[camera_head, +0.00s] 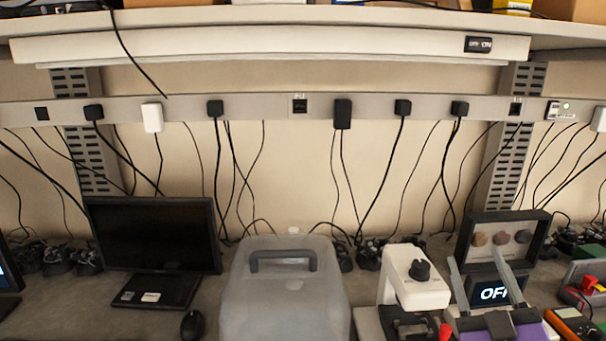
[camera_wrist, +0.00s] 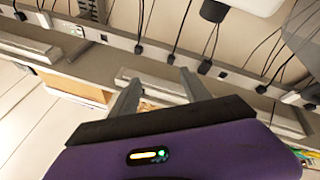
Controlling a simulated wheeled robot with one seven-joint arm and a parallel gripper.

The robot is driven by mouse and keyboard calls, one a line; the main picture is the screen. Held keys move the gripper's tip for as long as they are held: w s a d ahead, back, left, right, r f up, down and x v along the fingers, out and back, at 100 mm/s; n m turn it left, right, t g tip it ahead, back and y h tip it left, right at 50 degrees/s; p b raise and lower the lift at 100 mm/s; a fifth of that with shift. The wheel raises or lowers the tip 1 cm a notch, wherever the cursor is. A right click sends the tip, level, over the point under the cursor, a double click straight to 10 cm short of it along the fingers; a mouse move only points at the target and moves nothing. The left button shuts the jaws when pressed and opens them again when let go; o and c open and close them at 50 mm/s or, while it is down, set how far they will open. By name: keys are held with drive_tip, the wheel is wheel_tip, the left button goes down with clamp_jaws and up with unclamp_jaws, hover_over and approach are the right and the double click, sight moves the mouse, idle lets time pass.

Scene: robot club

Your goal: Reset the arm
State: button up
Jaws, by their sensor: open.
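My gripper (camera_head: 478,258) is at the lower right of the head view. Its two grey fingers stand apart and point up and away, with nothing between them, and its purple body is cut off by the bottom edge. In the wrist view my gripper (camera_wrist: 160,82) shows the same spread, empty fingers beyond the purple body. It appears in front of a dark box with a lit display (camera_head: 494,294) in the head view. I cannot tell how far apart they are.
A translucent case (camera_head: 288,300) with a grey handle stands mid-bench. A white device with a black knob (camera_head: 416,285) is left of my gripper. A monitor (camera_head: 155,232) and mouse (camera_head: 192,325) are at left. Cables hang from the power rail (camera_head: 260,108) below a shelf.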

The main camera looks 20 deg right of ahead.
drive_tip(key=s+a+f+n+y+b, duration=0.1)
drive_tip(key=s+a+f+n+y, duration=0.1)
drive_tip(key=s+a+f+y, duration=0.9)
drive_tip(key=s+a+f+m+g+h+b, duration=0.1)
drive_tip(key=s+a+f+g, duration=0.2)
drive_tip(key=s, duration=0.6)
drive_tip(key=s+a+f+m+g, duration=0.1)
drive_tip(key=s+a+f+g, duration=0.2)
drive_tip(key=s+a+f, duration=0.5)
drive_tip(key=shift+s+f+h+b, duration=0.4)
drive_tip(key=shift+s+f, duration=0.05)
